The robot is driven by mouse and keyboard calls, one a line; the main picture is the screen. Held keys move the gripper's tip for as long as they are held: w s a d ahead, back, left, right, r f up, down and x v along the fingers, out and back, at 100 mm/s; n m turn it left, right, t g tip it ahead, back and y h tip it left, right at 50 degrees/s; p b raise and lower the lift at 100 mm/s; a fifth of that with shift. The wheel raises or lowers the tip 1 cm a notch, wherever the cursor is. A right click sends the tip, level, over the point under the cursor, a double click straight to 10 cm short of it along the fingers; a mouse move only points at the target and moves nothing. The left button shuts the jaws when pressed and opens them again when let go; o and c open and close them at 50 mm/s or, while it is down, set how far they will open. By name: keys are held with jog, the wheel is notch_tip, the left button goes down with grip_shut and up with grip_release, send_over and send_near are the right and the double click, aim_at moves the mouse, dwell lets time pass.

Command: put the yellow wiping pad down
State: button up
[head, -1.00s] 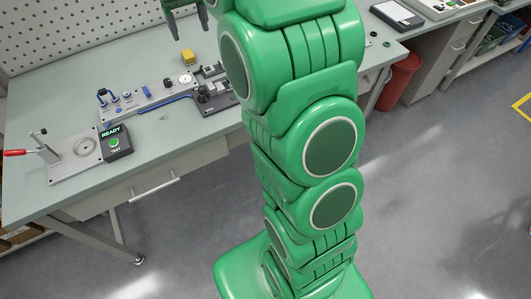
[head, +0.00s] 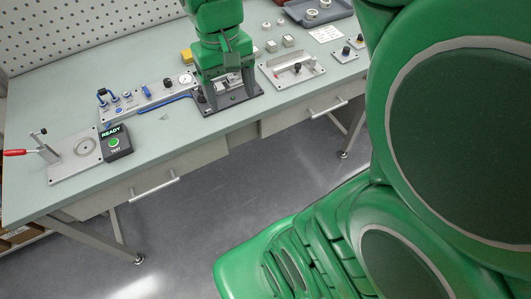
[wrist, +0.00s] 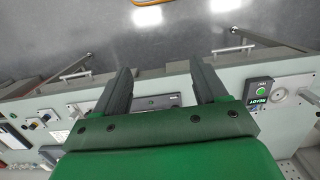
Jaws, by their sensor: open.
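The yellow wiping pad (head: 187,56) sits on the bench towards the back, just left of my arm in the head view, and is partly hidden behind it. My gripper (head: 228,84) points down over the dark fixture plate (head: 232,101), to the right of and in front of the pad. In the wrist view my gripper (wrist: 162,76) has its two fingers wide apart with nothing held between them. The pad does not show in the wrist view.
A grey valve panel (head: 148,96) with a gauge and blue tube stands left of my gripper. The READY/TEST box (head: 115,142) and a red-handled clamp fixture (head: 75,158) are further left. A silver plate (head: 290,69) lies to the right. The bench's front strip is mostly clear.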

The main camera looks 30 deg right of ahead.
jog(key=s+f, duration=0.4)
jog(key=s, duration=1)
jog(key=shift+f, duration=0.15)
dwell(0.5)
